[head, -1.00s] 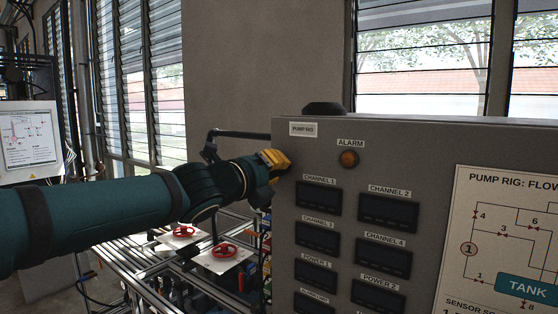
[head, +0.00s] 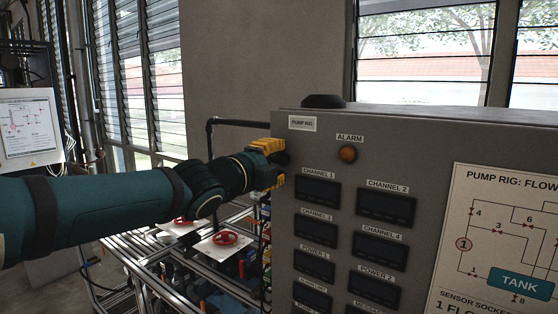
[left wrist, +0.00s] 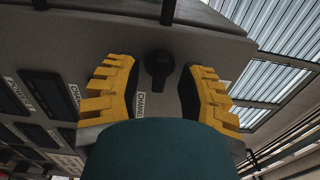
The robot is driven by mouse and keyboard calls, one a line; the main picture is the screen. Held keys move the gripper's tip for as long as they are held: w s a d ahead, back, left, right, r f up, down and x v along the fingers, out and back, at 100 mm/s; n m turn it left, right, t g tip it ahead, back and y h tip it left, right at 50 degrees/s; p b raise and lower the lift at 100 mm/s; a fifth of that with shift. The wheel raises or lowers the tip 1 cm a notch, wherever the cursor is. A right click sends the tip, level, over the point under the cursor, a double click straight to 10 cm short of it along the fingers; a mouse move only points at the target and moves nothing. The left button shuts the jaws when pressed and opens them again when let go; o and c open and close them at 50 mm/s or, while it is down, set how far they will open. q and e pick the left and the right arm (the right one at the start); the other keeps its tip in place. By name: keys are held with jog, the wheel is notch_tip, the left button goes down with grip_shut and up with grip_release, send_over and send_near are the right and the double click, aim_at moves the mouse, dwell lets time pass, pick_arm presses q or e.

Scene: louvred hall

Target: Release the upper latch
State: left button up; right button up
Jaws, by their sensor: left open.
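The upper latch (left wrist: 158,65) is a dark knob-like handle on the grey pump rig cabinet (head: 420,140). In the left wrist view it lies between the two yellow fingers of my left gripper (left wrist: 159,72), with a gap on each side. The gripper is open. In the head view my left gripper (head: 272,163) is at the cabinet's upper left edge, beside the pump rig label, and its fingers and wrist mostly hide the latch. My right gripper is in neither view.
An amber alarm lamp (head: 348,154) and several dark displays are on the cabinet front, with a flow diagram (head: 500,230) at right. A metal frame with red valve wheels (head: 225,238) stands below my left arm. A black pipe (head: 235,123) runs behind my wrist.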

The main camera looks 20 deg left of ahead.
pick_arm(q)
jog(key=v, duration=0.7)
jog(key=shift+p, duration=0.45)
jog(key=shift+s, duration=0.1)
jog(key=v, duration=1.2)
jog(key=shift+r, duration=0.1)
jog(key=shift+o, duration=0.2)
dwell(1.8)
